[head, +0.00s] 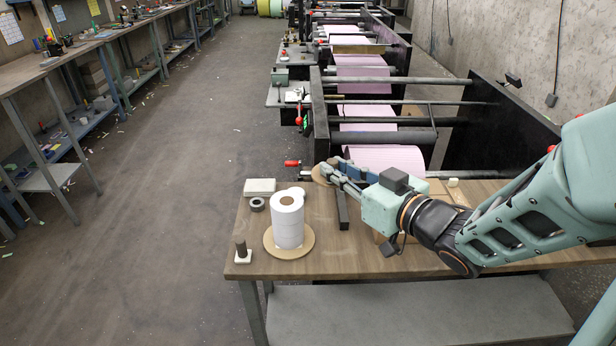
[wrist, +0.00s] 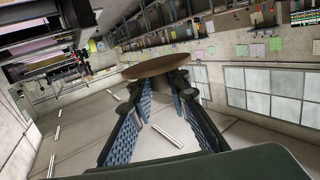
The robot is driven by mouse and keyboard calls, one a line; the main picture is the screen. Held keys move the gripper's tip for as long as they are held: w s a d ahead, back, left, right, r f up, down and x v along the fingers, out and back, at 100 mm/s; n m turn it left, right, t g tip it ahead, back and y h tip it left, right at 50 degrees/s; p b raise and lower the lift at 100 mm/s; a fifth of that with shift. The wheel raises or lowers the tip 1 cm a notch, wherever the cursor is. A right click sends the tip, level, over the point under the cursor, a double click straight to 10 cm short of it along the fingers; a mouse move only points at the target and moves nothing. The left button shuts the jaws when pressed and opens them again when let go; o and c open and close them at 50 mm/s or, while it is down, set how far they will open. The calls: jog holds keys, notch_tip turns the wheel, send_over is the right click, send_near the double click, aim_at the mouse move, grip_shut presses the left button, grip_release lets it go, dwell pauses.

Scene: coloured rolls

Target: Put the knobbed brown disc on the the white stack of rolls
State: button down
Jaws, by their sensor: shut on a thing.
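The white stack of rolls (head: 288,222) stands upright on a round tan base (head: 270,247) near the table's left end. In the wrist view, the disc (wrist: 155,66) shows nearly edge-on at the ends of my gripper's fingers (wrist: 158,84). The fingers are shut on it. The knob is hidden or too small to make out.
A dark bar (head: 342,210) lies on the wooden table (head: 335,262) just right of the stack. A white block (head: 260,186), a dark ring (head: 257,204) and a dark peg on a white base (head: 241,249) are to the left. Machines with pink rolls (head: 385,157) stand behind.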

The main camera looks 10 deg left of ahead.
jog(key=b, duration=0.5)
send_over(290, 204)
jog(key=s+d, duration=0.2)
jog(key=d, duration=0.2)
notch_tip(290, 204, down, 4)
jog(key=a+f+b, duration=0.1)
jog(key=f+b, duration=0.1)
jog(key=w+a+f+b, duration=0.1)
jog(key=b, duration=0.1)
jog(key=shift+w+a+f, duration=0.2)
jog(key=shift+a+f, duration=0.2)
jog(key=shift+w+a+f+b, duration=0.15)
jog(key=shift+a+b, duration=0.05)
jog(key=shift+b, duration=0.1)
jog(key=f+b, duration=0.1)
jog(key=f, duration=0.1)
jog(key=f+b, duration=0.2)
jog(key=shift+w+a, duration=0.1)
jog(key=shift+a, duration=0.3)
jog(key=shift+f+b, duration=0.15)
jog(key=shift+b, duration=0.25)
jog(key=c, duration=1.8)
grip_release()
jog(key=shift+c, duration=0.2)
